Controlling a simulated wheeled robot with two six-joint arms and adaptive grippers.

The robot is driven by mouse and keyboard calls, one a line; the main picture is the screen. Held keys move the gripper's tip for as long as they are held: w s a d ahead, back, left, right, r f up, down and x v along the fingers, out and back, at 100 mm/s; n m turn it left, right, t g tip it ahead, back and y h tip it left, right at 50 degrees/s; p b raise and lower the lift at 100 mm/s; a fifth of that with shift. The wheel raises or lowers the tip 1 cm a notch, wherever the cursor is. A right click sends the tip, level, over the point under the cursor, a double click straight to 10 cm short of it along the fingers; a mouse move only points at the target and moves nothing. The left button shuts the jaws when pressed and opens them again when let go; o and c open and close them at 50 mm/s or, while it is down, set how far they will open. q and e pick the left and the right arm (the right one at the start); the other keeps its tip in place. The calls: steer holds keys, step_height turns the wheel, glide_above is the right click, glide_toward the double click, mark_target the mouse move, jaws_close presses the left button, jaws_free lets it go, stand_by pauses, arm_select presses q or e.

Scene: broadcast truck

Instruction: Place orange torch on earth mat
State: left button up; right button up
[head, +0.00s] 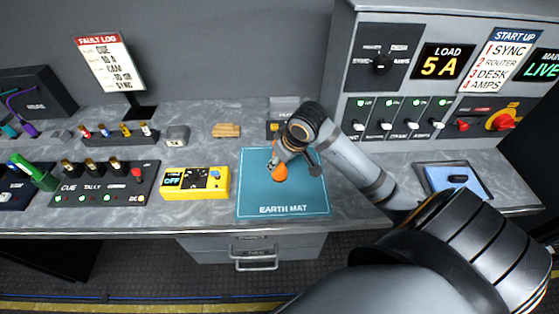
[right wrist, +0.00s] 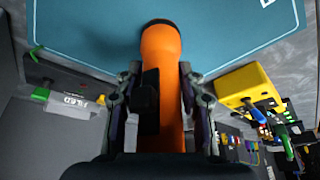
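The earth mat (head: 253,196) is a flat teal sheet with white lettering, lying on the grey desk; it also fills the upper part of the right wrist view (right wrist: 80,30). The orange torch (head: 280,174) is over the mat, partly hidden by my right gripper (head: 277,163). In the right wrist view the torch (right wrist: 161,70) runs between the fingers of my right gripper (right wrist: 160,85), which are closed against its sides. Its dark end points at the mat; I cannot tell whether it touches. My left gripper is not in view.
A yellow meter (head: 195,183) stands just left of the mat. A wooden block (head: 226,130) lies behind it. A blue tray (head: 453,178) is at the right. Switch panels line the back right, and a cue panel (head: 100,187) is at the left.

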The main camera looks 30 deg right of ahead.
steer(key=shift+o, duration=1.1)
steer(key=shift+r, duration=0.1)
steer(key=p+v, duration=0.9)
steer(key=v, duration=0.3)
steer(key=shift+r+p, duration=0.1)
steer(key=shift+p, duration=0.25)
